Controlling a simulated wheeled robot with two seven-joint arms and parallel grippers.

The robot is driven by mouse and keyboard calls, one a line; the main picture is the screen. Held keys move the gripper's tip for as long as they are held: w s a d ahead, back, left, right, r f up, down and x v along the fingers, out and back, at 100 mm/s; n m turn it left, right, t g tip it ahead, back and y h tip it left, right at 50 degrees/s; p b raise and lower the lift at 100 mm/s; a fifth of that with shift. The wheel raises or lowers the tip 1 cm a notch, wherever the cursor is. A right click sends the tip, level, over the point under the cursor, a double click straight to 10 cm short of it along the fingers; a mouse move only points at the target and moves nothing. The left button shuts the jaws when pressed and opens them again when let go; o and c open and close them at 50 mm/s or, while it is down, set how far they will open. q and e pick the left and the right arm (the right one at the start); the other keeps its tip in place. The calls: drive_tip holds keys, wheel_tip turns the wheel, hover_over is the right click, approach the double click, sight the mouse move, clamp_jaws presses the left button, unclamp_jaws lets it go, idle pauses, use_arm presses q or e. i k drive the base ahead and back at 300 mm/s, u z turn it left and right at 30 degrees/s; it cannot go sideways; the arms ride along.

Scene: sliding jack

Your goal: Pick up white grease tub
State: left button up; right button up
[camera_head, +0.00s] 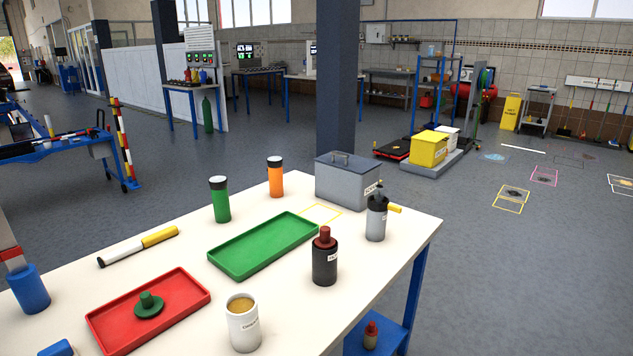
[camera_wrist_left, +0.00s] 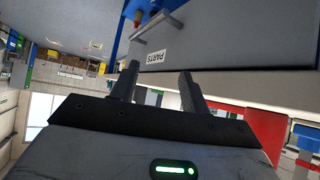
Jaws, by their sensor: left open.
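The white grease tub (camera_head: 243,325) stands upright at the front of the white workbench (camera_head: 390,275). It is open at the top, shows a tan fill and has a label on its side. My left gripper is not visible in the head view. In the left wrist view its two dark fingers (camera_wrist_left: 158,86) are spread apart with nothing between them. A grey box labelled PARTS (camera_wrist_left: 225,45) shows beyond the fingers. The tub is not seen in the wrist view. My right gripper is in neither view.
Left of the tub lies a red tray (camera_head: 185,313) with a green knobbed piece. A black bottle (camera_head: 325,260) stands to its right. A green tray (camera_head: 225,262), a grey box (camera_head: 345,185) and an oil can (camera_head: 376,220) are behind. Bare bench lies right of the tub.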

sight(240, 309)
drive_tip(key=z, duration=1.45)
drive_tip(key=i, duration=0.65)
drive_tip(key=u, duration=3.6)
